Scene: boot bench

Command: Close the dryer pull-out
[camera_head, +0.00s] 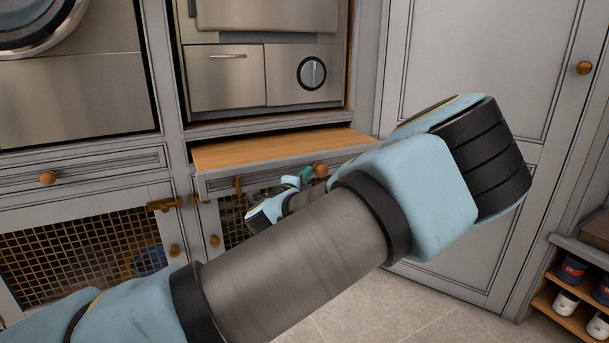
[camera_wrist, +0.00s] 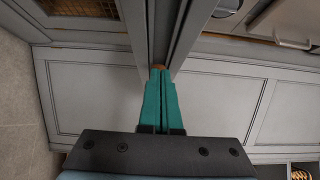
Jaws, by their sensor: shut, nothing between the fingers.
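The dryer pull-out (camera_head: 265,149) is a wooden-topped shelf with a grey front, beneath the steel dryer (camera_head: 262,75). It stands out from the cabinet, with its wooden top showing. Its round copper-coloured knob (camera_head: 321,170) is on the front, and a bit of it shows in the wrist view (camera_wrist: 158,67) beyond my fingertips. My gripper (camera_head: 307,173) has teal fingers, shut and empty, right by the knob in front of the pull-out. The fingers also show in the wrist view (camera_wrist: 160,72). I cannot tell whether they touch the knob. My arm hides the right part of the pull-out front.
A drawer with a copper knob (camera_head: 48,178) is at the left, above a mesh-fronted door (camera_head: 85,255). A tall grey cabinet door (camera_head: 470,60) stands at the right. Shelves with cans (camera_head: 572,269) are at the lower right. The tiled floor (camera_head: 370,305) below looks clear.

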